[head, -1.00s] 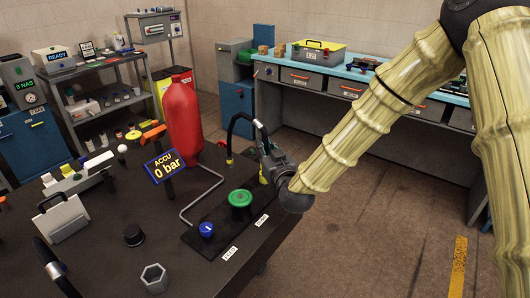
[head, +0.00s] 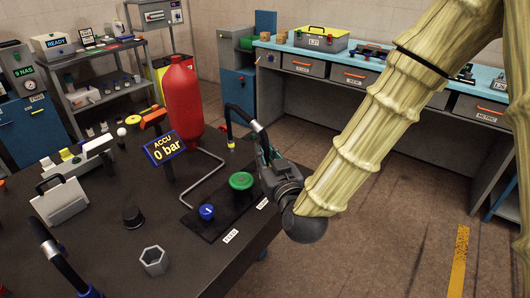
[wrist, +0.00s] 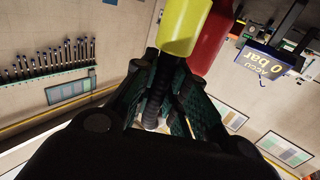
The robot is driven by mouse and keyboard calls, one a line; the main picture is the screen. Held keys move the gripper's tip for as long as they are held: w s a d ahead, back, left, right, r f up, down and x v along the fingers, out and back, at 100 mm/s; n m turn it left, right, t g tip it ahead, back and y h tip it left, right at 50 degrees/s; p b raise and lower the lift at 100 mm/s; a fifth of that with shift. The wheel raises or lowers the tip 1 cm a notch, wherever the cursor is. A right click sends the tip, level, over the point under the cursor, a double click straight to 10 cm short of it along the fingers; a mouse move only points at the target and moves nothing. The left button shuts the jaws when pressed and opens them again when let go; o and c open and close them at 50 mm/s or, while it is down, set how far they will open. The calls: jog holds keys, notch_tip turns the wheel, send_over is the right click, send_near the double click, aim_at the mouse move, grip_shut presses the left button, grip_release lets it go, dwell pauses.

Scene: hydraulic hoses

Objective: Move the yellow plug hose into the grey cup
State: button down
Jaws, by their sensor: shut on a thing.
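The yellow plug hose is a black hose (head: 248,117) that arcs up and over to the left, with its yellow plug (head: 231,144) hanging down above the table. My gripper (head: 265,157) is shut on the hose at the right of the arc, beside the table's right edge. In the wrist view the black hose (wrist: 156,95) runs between my fingers, and the yellow plug (wrist: 182,28) shows large at the top. The grey cup (head: 153,262) is hexagonal and open at the top. It stands near the table's front, left of and nearer than my gripper.
A green knob (head: 241,181) and blue knob (head: 207,211) sit near my gripper. A black cup (head: 133,217) and another hose (head: 60,262) are at left.

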jog(key=shift+r, duration=0.15)
jog(key=shift+r+p, duration=0.65)
jog(key=shift+r, duration=0.2)
